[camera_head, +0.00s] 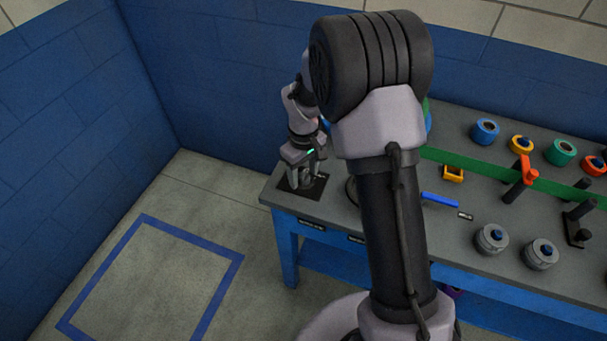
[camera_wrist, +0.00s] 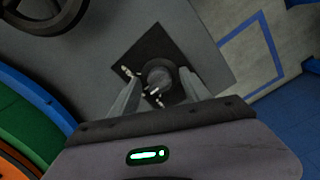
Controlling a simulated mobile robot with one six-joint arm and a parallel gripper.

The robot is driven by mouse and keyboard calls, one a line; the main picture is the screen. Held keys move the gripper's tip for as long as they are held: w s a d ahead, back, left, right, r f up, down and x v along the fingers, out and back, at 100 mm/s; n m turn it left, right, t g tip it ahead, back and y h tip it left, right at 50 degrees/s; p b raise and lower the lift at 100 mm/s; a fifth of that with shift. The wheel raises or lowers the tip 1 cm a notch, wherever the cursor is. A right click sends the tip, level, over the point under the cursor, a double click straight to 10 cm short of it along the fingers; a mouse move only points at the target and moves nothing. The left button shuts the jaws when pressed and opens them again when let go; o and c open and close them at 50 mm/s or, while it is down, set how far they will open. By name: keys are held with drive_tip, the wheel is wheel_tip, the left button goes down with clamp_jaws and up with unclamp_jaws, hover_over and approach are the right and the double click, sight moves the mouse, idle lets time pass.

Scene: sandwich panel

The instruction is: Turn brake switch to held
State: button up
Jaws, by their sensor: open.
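The brake switch (camera_wrist: 158,76) is a round dark grey knob on a square black plate (camera_wrist: 199,58), with small white marks on the plate around it. In the head view the black plate (camera_head: 313,190) lies at the left end of the workbench top. My gripper (camera_head: 305,178) points down over the plate. In the wrist view my gripper (camera_wrist: 158,88) is open, with one finger on each side of the knob. I cannot tell whether the fingers touch it. The marks are too small to read, so the switch's setting is unclear.
The grey workbench (camera_head: 285,205) has blue legs. A dark round wheel (camera_wrist: 45,12) is close to the plate. Spools, a blue bar (camera_head: 440,200) and metal cylinders (camera_head: 491,238) stand farther right. My arm hides the middle of the bench. Blue tape (camera_head: 190,238) outlines a floor area at left.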

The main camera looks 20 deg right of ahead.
clamp_jaws()
drive_tip(key=shift+m, duration=0.3)
drive_tip(key=m, duration=0.4)
drive_tip(key=shift+m, duration=2.6)
unclamp_jaws()
